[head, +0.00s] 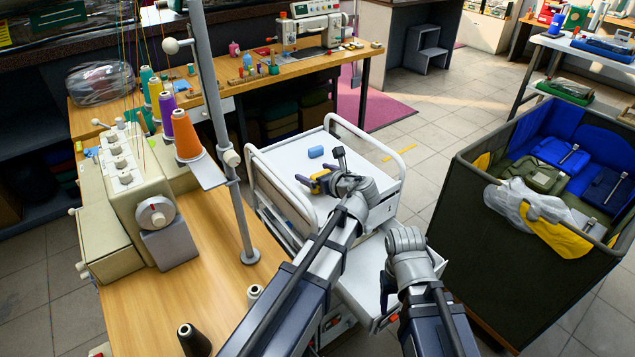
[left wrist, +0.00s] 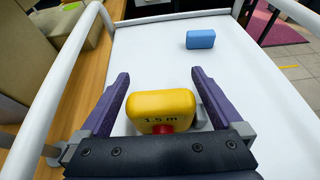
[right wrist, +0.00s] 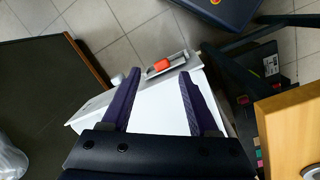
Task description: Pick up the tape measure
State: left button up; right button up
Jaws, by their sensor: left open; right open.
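The yellow tape measure (left wrist: 160,106), marked "1.5 m" with a red part on its near side, lies on the white cart top. It also shows in the head view (head: 320,174), partly covered by my left gripper. My left gripper (left wrist: 159,78) is open, with one purple finger on each side of the tape measure and a gap to each; its near edge is close to the gripper's palm. My right gripper (right wrist: 160,77) is open and empty, pointing down beside the cart's lower front.
A blue block (left wrist: 200,39) lies on the cart top beyond the tape measure. The white cart (head: 290,160) has raised rails along its sides. A sewing table (head: 215,250) stands left and a large dark bin (head: 490,270) right.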

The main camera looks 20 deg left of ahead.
pick_arm(q)
jog(key=shift+d, duration=0.1)
jog(key=shift+c, duration=0.5)
jog(key=c, duration=1.1)
jog(key=shift+r, duration=0.15)
pick_arm(e)
jog(key=shift+r, duration=0.1)
pick_arm(q)
notch_tip(320, 180, up, 10)
jog(key=p, duration=1)
pick_arm(e)
notch_tip(320, 180, up, 10)
